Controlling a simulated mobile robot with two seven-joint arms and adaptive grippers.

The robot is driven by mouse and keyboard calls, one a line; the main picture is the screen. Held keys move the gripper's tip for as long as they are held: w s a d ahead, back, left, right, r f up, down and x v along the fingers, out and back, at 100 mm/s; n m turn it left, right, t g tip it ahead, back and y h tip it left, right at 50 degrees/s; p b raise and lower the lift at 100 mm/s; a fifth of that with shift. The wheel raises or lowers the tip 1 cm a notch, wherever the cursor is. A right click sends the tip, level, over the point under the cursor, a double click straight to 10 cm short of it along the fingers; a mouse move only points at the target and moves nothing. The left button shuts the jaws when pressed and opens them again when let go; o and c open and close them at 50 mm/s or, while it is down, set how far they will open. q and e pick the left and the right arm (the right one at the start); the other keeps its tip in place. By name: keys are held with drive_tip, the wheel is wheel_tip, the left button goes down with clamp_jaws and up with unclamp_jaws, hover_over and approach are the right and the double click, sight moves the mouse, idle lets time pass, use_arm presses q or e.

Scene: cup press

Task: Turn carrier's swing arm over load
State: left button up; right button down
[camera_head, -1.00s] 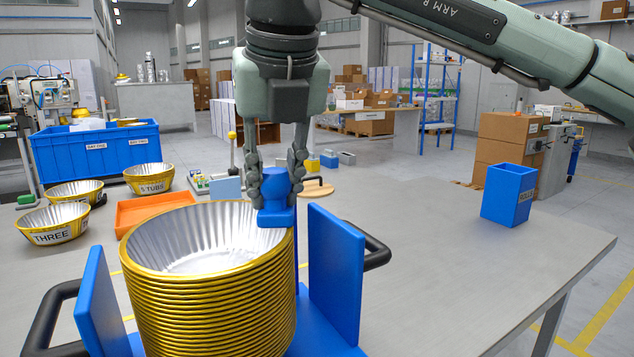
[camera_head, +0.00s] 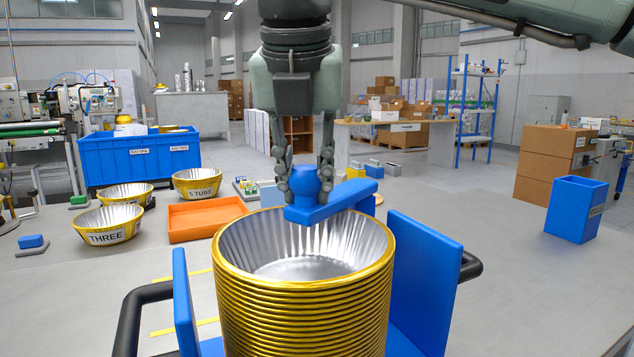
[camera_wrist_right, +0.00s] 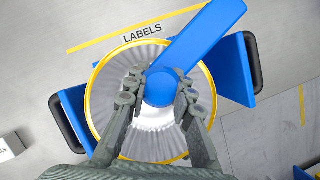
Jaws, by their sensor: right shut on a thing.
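The blue carrier (camera_head: 425,280) stands on the table with upright blue side plates and black handles. It holds a tall stack of gold-rimmed, silver-lined cups (camera_head: 310,310). The carrier's blue swing arm (camera_head: 345,197) lies across the top of the stack, from the far right rim to about the middle. My right gripper (camera_head: 307,180) points down and is shut on the knob at the arm's free end. The right wrist view shows the swing arm (camera_wrist_right: 200,40) reaching over the cup opening, with the fingers (camera_wrist_right: 160,90) on both sides of its round knob. My left gripper is not in view.
Loose cups, one marked THREE (camera_head: 108,224), and an orange tray (camera_head: 205,218) are at the left. A large blue bin (camera_head: 140,158) stands behind them. A blue open box (camera_head: 576,208) stands at the right.

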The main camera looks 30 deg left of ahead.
drive_tip(key=shift+a+m, duration=0.4)
drive_tip(key=shift+a, duration=0.1)
drive_tip(key=c, duration=1.3)
unclamp_jaws()
drive_tip(key=shift+w, duration=0.1)
drive_tip(key=shift+r, duration=0.25)
drive_tip(key=v, duration=1.1)
drive_tip(key=shift+s+r, duration=0.2)
drive_tip(key=shift+s, duration=0.15)
drive_tip(key=shift+s, duration=0.1)
